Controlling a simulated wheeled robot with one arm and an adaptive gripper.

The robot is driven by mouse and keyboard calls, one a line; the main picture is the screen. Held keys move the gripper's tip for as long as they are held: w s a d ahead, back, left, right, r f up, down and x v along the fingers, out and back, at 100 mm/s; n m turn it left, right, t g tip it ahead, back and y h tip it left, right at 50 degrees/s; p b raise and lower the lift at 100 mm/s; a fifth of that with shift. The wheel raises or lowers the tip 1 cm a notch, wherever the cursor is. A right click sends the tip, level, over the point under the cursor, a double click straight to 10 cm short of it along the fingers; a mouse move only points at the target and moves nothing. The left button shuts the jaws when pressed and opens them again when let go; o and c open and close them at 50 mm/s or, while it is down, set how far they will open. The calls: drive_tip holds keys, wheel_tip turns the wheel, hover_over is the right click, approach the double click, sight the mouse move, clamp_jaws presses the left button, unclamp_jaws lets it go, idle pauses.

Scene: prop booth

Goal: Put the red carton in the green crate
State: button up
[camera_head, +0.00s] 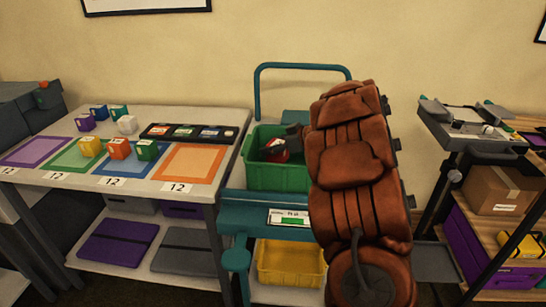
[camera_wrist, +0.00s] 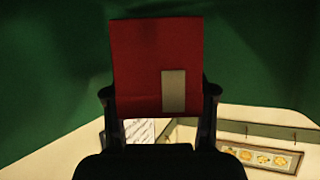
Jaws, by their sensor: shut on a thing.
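The red carton (camera_wrist: 150,60) is between the two fingers of my gripper (camera_wrist: 160,92) in the wrist view, with a pale patch on its near face. My gripper is shut on it. Green walls fill the upper part of that view behind the carton. In the head view the green crate (camera_head: 277,178) stands on the teal cart. My gripper (camera_head: 282,146) reaches into the crate's opening from the right, with a bit of red showing at it. My brown arm hides the crate's right side. I cannot tell whether the carton touches the crate floor.
To the left, a table (camera_head: 135,189) holds several small cartons on coloured mats, and a dark tray (camera_head: 190,133) of flat items. A yellow bin (camera_head: 290,264) sits below the crate. A shelf with a cardboard box (camera_head: 497,190) stands at the right.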

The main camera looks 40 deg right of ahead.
sight(286, 152)
drive_tip(key=shift+f, duration=1.6)
drive_tip(key=o, duration=1.3)
drive_tip(key=shift+f, duration=0.1)
drive_tip(key=shift+s+d+r, duration=0.15)
drive_tip(key=shift+s+r, duration=0.1)
drive_tip(key=shift+r, duration=0.05)
drive_tip(key=shift+v, duration=3.45)
drive_tip(key=shift+s, duration=0.1)
